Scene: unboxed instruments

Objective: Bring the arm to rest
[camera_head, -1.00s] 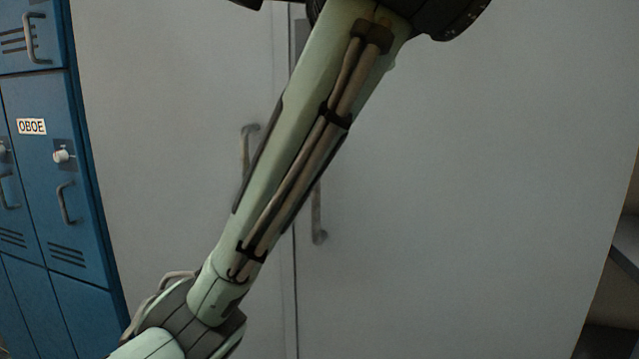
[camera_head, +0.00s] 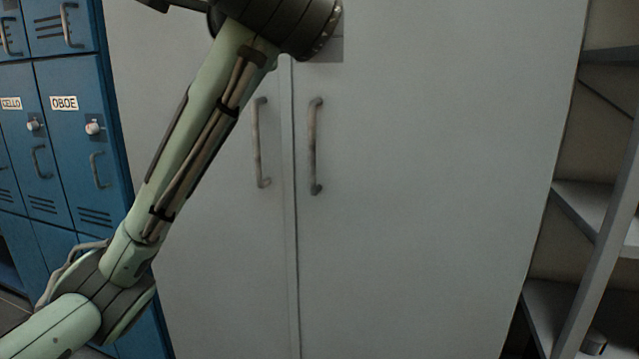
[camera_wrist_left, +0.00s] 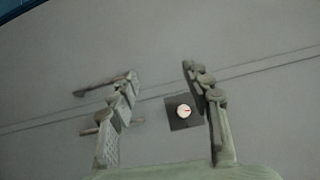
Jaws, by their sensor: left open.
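My left arm (camera_head: 195,130) comes in from the lower left of the head view and rises across the left door of a grey cabinet (camera_head: 430,180). Its wrist is at the top, and the gripper itself is out of that view. In the left wrist view my left gripper (camera_wrist_left: 160,75) is open, its two fingers apart with nothing held. Beyond the fingers is the cabinet front with a white knob (camera_wrist_left: 184,111) with a red mark on a dark square plate (camera_wrist_left: 174,124). I cannot tell how far the fingers are from it. My right gripper is not in view.
The cabinet has a left handle (camera_head: 260,142) and a right handle (camera_head: 314,146) beside the door seam. Blue lockers (camera_head: 75,150), labelled CELLO and OBOE, stand at left, close to my arm in the picture. Grey shelves (camera_head: 590,215) stand at right.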

